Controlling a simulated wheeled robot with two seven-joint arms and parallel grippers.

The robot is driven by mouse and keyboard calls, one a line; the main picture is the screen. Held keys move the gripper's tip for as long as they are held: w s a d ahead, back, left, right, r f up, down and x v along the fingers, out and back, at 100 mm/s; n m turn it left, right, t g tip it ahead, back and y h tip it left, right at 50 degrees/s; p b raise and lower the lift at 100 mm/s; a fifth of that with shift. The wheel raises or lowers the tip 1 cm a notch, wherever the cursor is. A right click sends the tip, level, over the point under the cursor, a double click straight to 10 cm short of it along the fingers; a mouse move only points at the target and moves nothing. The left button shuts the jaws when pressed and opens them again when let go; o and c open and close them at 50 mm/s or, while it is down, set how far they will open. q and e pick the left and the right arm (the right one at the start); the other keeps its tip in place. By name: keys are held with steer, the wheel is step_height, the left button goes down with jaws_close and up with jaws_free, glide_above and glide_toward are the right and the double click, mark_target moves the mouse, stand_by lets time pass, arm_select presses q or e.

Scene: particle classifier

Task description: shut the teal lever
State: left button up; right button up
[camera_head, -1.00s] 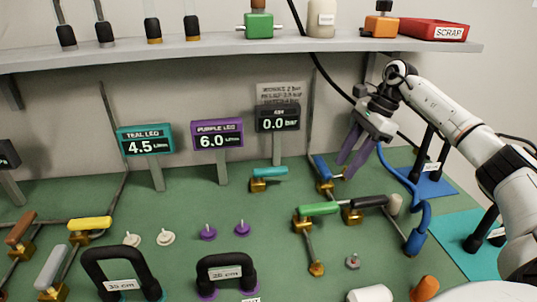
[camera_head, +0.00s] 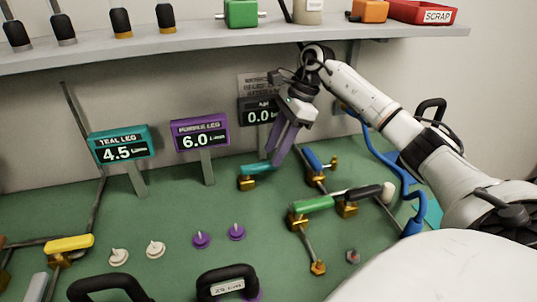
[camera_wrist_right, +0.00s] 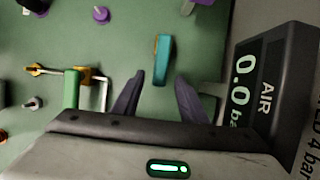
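The teal lever (camera_head: 257,168) sits on a brass valve on the green board, below the displays. It also shows in the right wrist view (camera_wrist_right: 162,62), just beyond the fingertips and between their lines. My right gripper (camera_head: 278,158) reaches down from the upper right, its purple fingers close to the lever's right end. In the right wrist view the fingers of the right gripper (camera_wrist_right: 158,80) are apart with nothing between them. Whether a finger touches the lever I cannot tell. My left gripper is not in view.
The air display (camera_head: 262,112) stands close behind the right gripper. A blue lever (camera_head: 312,160) and a green lever (camera_head: 312,204) are to the right and in front. The shelf (camera_head: 200,42) runs above.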

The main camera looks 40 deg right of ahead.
mark_target(266, 164)
steer(key=shift+a+x, duration=0.25)
steer(key=shift+x, duration=1.4)
steer(key=shift+w+r, duration=0.1)
steer(key=shift+w, duration=0.05)
jaws_close()
